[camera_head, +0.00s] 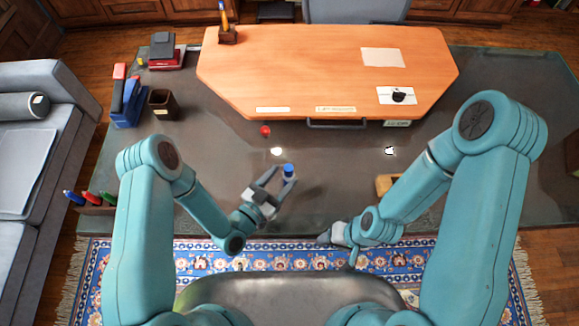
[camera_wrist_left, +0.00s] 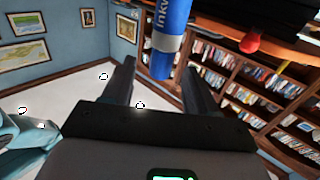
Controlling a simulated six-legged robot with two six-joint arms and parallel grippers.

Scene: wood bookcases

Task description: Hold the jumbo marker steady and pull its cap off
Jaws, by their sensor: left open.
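The jumbo marker (camera_head: 288,170) shows its blue end up above the dark glass surface, near the middle of the head view. In the left wrist view the marker (camera_wrist_left: 172,28) is blue with pale lettering and a grey band, with one end near the gap between the fingertips. My left gripper (camera_head: 278,178) is open, its fingers close around the marker; I cannot tell if they touch it. It also shows open in the wrist view (camera_wrist_left: 160,75). My right gripper (camera_head: 330,236) is low and right of the marker, its fingers partly hidden and their opening unclear.
An orange desktop (camera_head: 320,60) with papers lies beyond the dark glass surface (camera_head: 215,130). A small red item (camera_head: 265,131) lies behind the marker. A brown block (camera_head: 386,184) sits right. A rack of coloured pens (camera_head: 95,209) stands left. A brown cup (camera_head: 162,104) is back left.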

